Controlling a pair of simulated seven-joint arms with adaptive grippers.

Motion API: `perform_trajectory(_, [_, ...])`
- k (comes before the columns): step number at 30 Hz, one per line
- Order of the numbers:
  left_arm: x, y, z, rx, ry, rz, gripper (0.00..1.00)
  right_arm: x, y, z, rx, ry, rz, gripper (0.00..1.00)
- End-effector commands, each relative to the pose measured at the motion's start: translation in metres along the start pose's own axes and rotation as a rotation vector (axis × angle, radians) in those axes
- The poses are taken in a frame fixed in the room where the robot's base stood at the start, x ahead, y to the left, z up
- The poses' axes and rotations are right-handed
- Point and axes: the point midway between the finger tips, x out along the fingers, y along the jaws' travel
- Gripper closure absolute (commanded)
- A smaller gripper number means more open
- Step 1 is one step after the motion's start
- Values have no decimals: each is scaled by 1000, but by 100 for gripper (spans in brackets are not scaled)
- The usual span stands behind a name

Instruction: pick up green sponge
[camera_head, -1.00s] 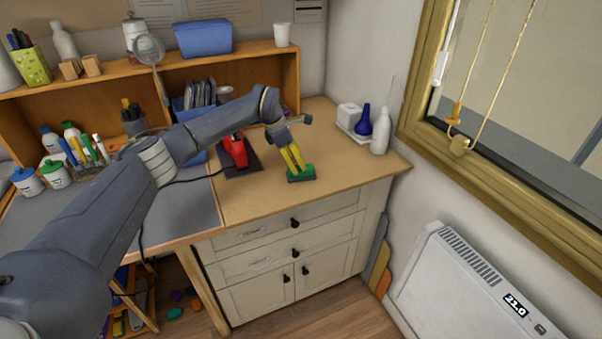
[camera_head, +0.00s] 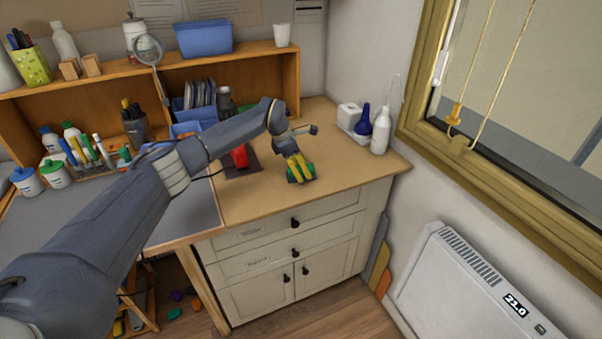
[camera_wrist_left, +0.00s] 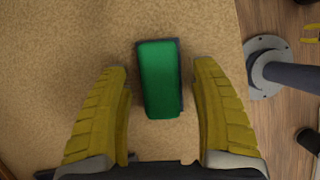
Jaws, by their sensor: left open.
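The green sponge (camera_wrist_left: 159,79) lies on the tan cabinet top (camera_wrist_left: 60,60), between and slightly beyond the yellow fingertips in the left wrist view. It has a dark edge and appears upright lengthwise in that view. My left gripper (camera_wrist_left: 161,80) is open, with a finger on either side of the sponge and gaps between. In the head view, my left gripper (camera_head: 299,172) is low over the cabinet top and partly covers the sponge (camera_head: 308,171). Whether the fingers touch the surface cannot be told. My right gripper is not in view.
A red tool (camera_head: 240,157) on a dark base stands left of the gripper, partly behind my arm. The cabinet top's right part is clear.

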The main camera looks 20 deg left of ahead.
Motion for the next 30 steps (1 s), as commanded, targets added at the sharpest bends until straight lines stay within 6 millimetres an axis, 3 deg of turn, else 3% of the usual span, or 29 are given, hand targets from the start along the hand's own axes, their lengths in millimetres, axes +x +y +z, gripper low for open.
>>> perform_trajectory(16, [2, 0, -1, -1, 0, 0, 37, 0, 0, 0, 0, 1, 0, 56])
perform_trajectory(30, [3, 0, -1, 0, 0, 0, 89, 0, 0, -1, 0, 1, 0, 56])
